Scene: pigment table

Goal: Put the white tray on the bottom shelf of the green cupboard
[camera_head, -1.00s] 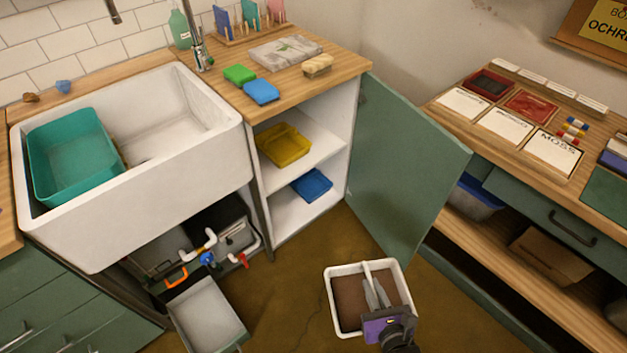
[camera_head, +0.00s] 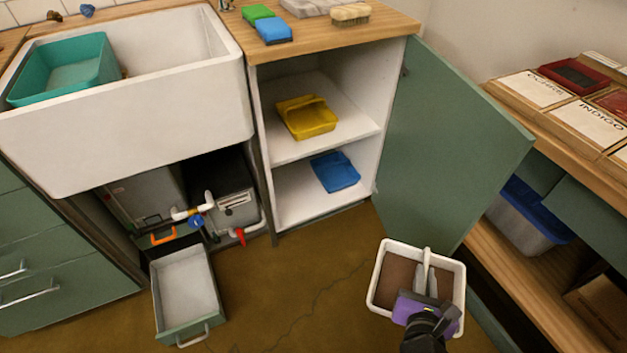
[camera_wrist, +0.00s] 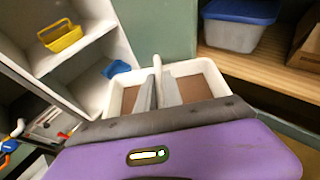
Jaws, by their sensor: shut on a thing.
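The white tray (camera_head: 463,290) has a brown inside and a white bar-like handle across it. My gripper (camera_head: 427,283) is shut on the tray's handle and holds it in front of the open green door. The tray also shows in the wrist view (camera_wrist: 217,80), beyond the gripper (camera_wrist: 158,92). The green cupboard stands open, its green door (camera_head: 450,140) swung out to the right. Its bottom shelf (camera_head: 292,203) holds a blue tray (camera_head: 335,172) toward the right. The shelf above holds a yellow tray (camera_head: 306,117). Part of the tray's inside is hidden by my gripper.
A pulled-out drawer (camera_head: 185,295) juts out under the sink (camera_head: 130,120), left of the cupboard. Pipes with a red valve (camera_head: 238,234) are near the cupboard's left side. A wooden bench (camera_head: 520,265) is on the right. The floor before the cupboard is clear.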

